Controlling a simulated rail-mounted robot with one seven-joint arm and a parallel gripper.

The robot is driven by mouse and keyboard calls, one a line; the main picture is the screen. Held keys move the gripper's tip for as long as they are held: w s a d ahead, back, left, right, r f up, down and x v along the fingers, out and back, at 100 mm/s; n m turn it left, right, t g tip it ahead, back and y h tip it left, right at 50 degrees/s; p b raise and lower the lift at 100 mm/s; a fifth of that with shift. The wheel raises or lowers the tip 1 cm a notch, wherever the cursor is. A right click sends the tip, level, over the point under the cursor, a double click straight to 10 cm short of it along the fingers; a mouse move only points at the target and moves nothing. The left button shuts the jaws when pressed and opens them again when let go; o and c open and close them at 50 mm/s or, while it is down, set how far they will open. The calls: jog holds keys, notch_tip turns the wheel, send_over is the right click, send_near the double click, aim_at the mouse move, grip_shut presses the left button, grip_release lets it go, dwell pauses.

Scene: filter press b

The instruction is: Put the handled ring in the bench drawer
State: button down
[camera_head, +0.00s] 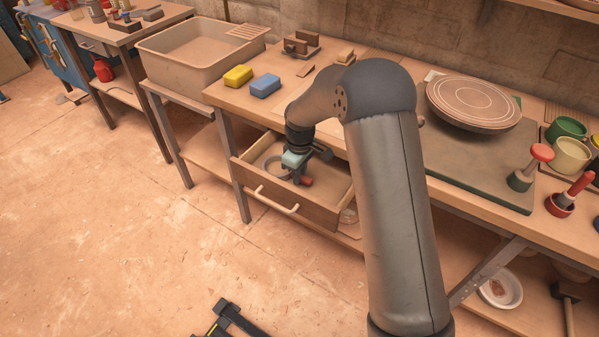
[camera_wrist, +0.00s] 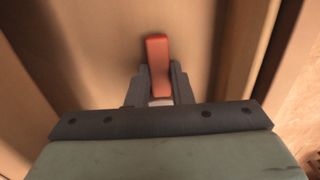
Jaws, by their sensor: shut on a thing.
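The bench drawer (camera_head: 325,215) is pulled open below the bench top, with a pale bar handle on its front. My gripper (camera_head: 304,180) reaches down into the drawer opening. It is shut on the red-orange grip of the handled ring (camera_wrist: 157,62), whose red end also shows in the head view (camera_head: 306,182). In the wrist view the grip lies between the two dark fingers (camera_wrist: 160,88), above the drawer's wooden floor (camera_wrist: 100,45). I cannot tell whether the ring touches the floor.
A yellow block (camera_head: 238,76) and a blue block (camera_head: 265,86) lie on the bench top above the drawer. A round plate (camera_head: 474,103) on a dark mat, red-handled tools (camera_head: 533,160) and cups (camera_head: 570,155) stand to the right. The floor left of the drawer is clear.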

jog(key=shift+f, duration=0.1)
jog(key=c, duration=1.3)
grip_release()
notch_tip(320, 180, up, 12)
jog(key=s+d+r+m, duration=0.3)
jog(key=s+d, duration=0.2)
jog(key=s, duration=0.3)
jog(key=s+d+r+m, duration=0.3)
jog(key=s+d, duration=0.1)
jog(key=s, duration=0.4)
jog(key=s+d+f+m, duration=0.1)
jog(key=s+d+m, duration=0.1)
jog(key=s, duration=0.6)
jog(key=s+d+f+m, duration=0.1)
jog(key=s+d+m, duration=0.2)
jog(key=s, duration=0.6)
